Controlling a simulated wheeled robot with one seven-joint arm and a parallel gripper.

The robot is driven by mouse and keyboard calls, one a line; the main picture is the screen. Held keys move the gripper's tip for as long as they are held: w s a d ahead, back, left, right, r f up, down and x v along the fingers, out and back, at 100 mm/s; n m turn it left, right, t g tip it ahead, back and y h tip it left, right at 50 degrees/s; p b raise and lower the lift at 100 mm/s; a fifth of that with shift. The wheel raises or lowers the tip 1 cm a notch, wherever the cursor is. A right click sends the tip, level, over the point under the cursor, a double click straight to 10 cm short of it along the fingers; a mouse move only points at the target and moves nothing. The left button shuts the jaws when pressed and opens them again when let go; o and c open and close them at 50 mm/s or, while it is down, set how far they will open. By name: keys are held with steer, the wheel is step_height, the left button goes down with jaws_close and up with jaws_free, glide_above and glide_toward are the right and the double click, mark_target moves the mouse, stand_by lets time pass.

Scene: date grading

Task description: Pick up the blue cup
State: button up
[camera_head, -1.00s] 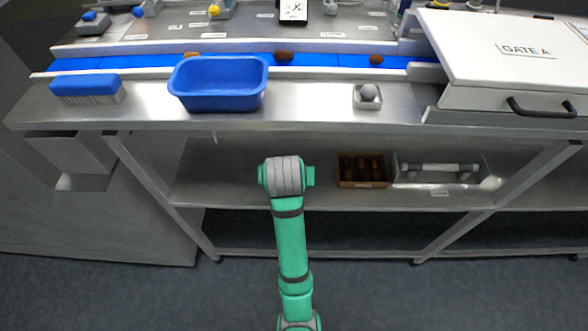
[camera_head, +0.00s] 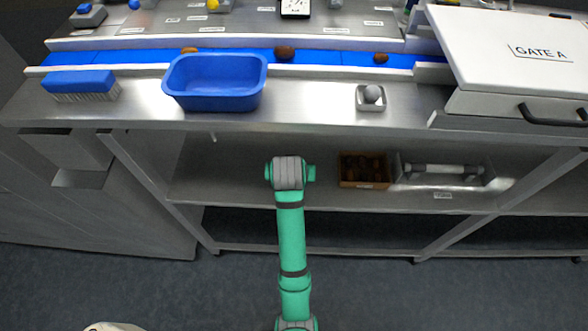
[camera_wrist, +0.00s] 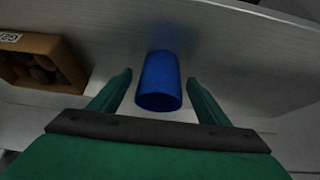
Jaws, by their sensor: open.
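The blue cup (camera_wrist: 160,82) shows in the wrist view, on a grey metal surface. Its round end faces the camera. My gripper (camera_wrist: 160,77) is open, with one green finger on each side of the cup in the picture. Gaps show between the cup and both fingers; I cannot tell whether the fingertips reach around it. In the head view I cannot make out the cup, and my fingers are hidden behind the arm's end over the lower shelf.
A wooden box of brown dates (camera_head: 364,184) lies on the lower shelf, right of my arm; the wrist view also shows it (camera_wrist: 62,46). A grey metal tray (camera_head: 404,182) is beside it. The counter above holds a blue tub (camera_head: 213,103), a brush (camera_head: 80,83) and a small dish (camera_head: 371,105).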

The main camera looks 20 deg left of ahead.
steer(key=shift+w+a+f, duration=0.1)
steer(key=shift+w+f, duration=0.2)
steer(key=shift+s, duration=0.15)
steer(key=shift+c, duration=0.3)
steer(key=c, duration=1)
steer(key=shift+c, duration=0.2)
steer(key=shift+r, duration=0.1)
